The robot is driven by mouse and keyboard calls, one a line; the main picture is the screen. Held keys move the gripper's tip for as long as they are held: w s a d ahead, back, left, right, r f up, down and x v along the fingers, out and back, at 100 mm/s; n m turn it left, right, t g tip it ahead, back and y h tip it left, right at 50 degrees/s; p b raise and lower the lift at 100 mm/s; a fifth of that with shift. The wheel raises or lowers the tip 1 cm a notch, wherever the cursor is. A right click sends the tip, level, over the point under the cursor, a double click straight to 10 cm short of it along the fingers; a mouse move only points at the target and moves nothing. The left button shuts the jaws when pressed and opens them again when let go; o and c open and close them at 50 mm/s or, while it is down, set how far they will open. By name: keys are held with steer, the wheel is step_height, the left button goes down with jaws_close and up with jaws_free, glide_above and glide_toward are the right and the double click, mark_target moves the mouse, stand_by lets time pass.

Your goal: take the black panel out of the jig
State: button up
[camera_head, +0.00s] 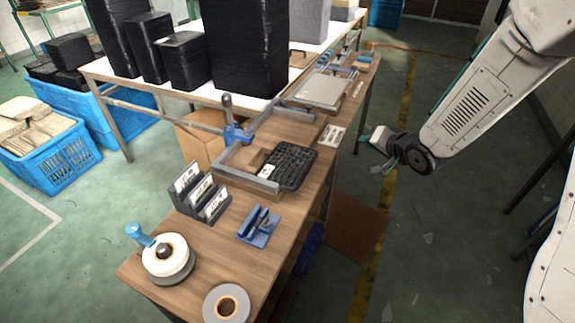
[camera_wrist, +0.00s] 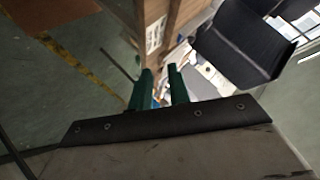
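The black panel (camera_head: 290,165) is a dark ribbed tray with a small white label at its left corner. It lies flat on the wooden workbench, within the metal bars of the jig (camera_head: 247,179). A blue toggle clamp (camera_head: 236,133) with a dark upright handle stands at the jig's back left corner. My gripper (camera_head: 375,153) is off to the right of the bench, over the floor and apart from the panel. In the wrist view my gripper (camera_wrist: 160,69) shows two green fingers spaced apart with nothing between them. I cannot make out the panel there.
Label holders (camera_head: 203,194), a blue fixture (camera_head: 258,227), a tape dispenser (camera_head: 167,258) and a grey tape roll (camera_head: 227,304) occupy the bench's near part. A light grey panel (camera_head: 322,91) lies farther back. Tall black stacks (camera_head: 247,50) stand behind.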

mark_target(310, 178)
steer(key=s+a+f+m+y, duration=0.4)
steer(key=s+a+f+y, duration=0.1)
steer(key=a+f+y, duration=0.45)
steer(key=x, duration=0.5)
steer(key=f+x, duration=0.1)
steer(key=x, duration=0.1)
steer(key=shift+a+f, duration=0.1)
steer(key=shift+a, duration=0.2)
jaws_close()
